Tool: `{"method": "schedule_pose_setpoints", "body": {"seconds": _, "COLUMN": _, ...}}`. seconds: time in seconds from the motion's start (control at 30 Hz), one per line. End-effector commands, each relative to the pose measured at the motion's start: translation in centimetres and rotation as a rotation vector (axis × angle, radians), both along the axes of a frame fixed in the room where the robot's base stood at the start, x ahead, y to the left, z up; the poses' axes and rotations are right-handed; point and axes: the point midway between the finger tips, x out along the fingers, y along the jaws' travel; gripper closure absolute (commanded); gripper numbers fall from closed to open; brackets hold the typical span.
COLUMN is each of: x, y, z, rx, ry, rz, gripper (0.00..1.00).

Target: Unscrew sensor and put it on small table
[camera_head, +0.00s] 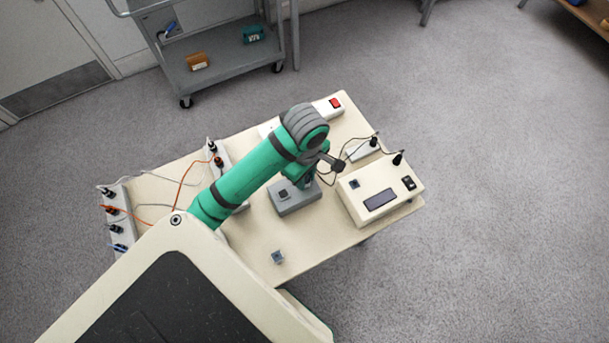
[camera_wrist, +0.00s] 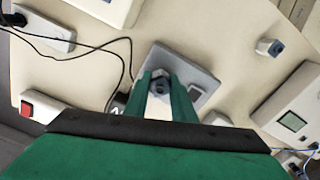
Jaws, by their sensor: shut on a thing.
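My gripper (camera_wrist: 160,92) points down over a grey block (camera_head: 297,202) on the beige table (camera_head: 330,240). Its two green fingers are shut on a small dark round part, seemingly the sensor (camera_wrist: 160,84), at the block. The wrist view also shows the block's flat top (camera_wrist: 205,78) around the fingers. The fingers hide much of the sensor, and I cannot tell whether it is still threaded in. In the head view my arm covers the sensor.
A cream box with a display (camera_head: 380,195) stands at the table's right. Black cables (camera_wrist: 122,62) run close beside the block. Power strips (camera_head: 118,215) with orange cords lie at the left. A grey cart (camera_head: 225,75) stands behind. The table's front right is clear.

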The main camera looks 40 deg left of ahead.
Motion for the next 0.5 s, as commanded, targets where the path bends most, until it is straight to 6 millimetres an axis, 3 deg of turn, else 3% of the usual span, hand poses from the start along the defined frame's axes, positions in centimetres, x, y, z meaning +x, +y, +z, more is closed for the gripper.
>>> {"method": "schedule_pose_setpoints", "body": {"seconds": 0.5, "x": 0.00, "y": -0.04, "z": -0.09, "rx": -0.001, "ry": 0.002, "rz": 0.135, "gripper": 1.00}}
